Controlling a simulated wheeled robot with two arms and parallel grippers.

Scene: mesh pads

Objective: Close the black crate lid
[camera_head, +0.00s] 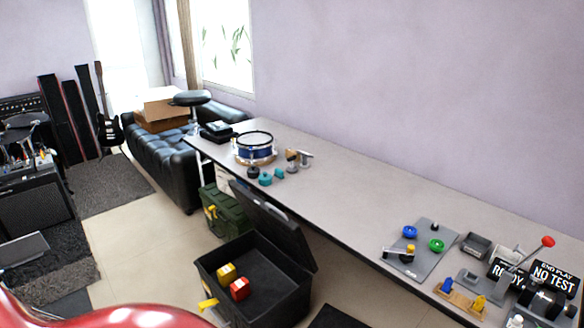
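The black crate (281,299) stands on the floor at the lower middle, in front of the long table. Its lid (274,227) is open, raised and tilted on the crate's far side, near the table edge. A yellow block (226,272) and a red block (239,288) lie inside the crate. A yellow latch (208,304) shows on its left side. The crate's lower part is cut off by the picture's bottom edge. Neither of my grippers is in view.
The long grey table (350,195) runs behind the crate, bearing a drum (255,148) and a grey board (421,248) with coloured knobs. A green case (226,211) stands behind the crate. A glossy red surface (110,316) fills the lower left.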

